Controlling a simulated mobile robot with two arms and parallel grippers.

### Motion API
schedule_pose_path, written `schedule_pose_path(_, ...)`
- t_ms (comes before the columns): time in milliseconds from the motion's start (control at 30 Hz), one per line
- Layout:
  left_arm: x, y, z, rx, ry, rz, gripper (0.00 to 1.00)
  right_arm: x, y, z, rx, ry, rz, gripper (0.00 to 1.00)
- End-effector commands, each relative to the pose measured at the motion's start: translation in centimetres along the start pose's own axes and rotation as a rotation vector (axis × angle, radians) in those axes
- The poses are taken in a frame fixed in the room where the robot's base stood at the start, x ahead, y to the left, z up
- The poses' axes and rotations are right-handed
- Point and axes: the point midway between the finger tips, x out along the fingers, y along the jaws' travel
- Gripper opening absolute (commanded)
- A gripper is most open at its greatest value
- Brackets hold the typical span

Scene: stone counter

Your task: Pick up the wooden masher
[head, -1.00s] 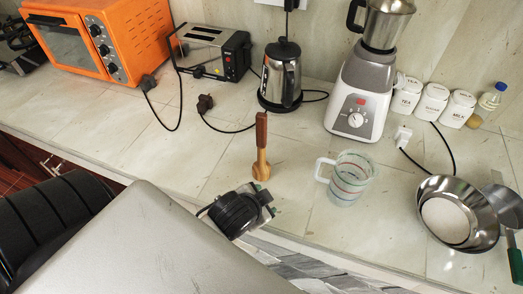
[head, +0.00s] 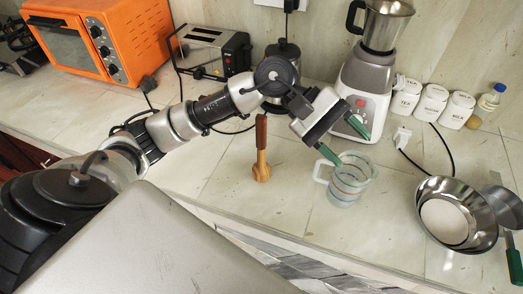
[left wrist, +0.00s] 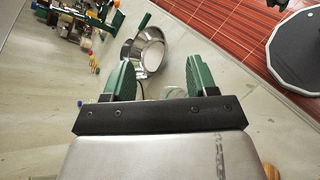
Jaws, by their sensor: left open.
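The wooden masher (head: 261,165) stands upright on the stone counter, with a dark brown handle on top and a lighter, wider head at the bottom. My left gripper (head: 344,140) is open and empty, to the right of the masher and above the glass measuring cup (head: 347,185). Its green fingers point down and right, apart from the masher. The left wrist view shows the spread fingers (left wrist: 160,78); a small wooden-coloured piece at its lower right edge may be the masher, but I cannot tell. My right gripper is out of view.
The kettle (head: 283,58) is partly hidden behind my left arm. The blender (head: 362,95) stands behind the gripper. A steel bowl (head: 485,215) and a pan (head: 505,205) lie at the right. Bare counter surrounds the masher's base, with the counter's front edge nearby.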

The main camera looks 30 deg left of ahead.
Motion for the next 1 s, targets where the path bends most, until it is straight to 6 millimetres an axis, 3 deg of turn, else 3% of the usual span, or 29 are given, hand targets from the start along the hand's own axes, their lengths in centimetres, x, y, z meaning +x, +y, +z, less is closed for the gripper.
schedule_pose_path(100, -4.4, -1.4, -3.4, 0.239, 0.263, -0.3, 0.57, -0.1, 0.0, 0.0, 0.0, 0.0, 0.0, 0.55)
schedule_pose_path(200, -9.0, -2.3, -5.4, 0.355, 0.432, -0.536, 0.57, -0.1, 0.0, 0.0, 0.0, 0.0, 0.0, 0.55)
schedule_pose_path(300, -13.3, -2.8, -6.4, 0.405, 0.55, -0.726, 0.57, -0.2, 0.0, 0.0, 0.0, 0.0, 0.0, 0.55)
schedule_pose_path(433, -17.2, -3.1, -6.7, 0.417, 0.632, -0.886, 0.57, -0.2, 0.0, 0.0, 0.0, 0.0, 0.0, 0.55)
schedule_pose_path(567, -18.5, -3.6, -6.9, 0.414, 0.656, -0.95, 0.57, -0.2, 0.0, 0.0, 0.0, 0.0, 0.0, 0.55)
schedule_pose_path(1000, -16.5, -6.7, -10.3, 0.413, 0.657, -0.955, 0.57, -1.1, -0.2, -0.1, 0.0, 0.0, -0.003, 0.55)
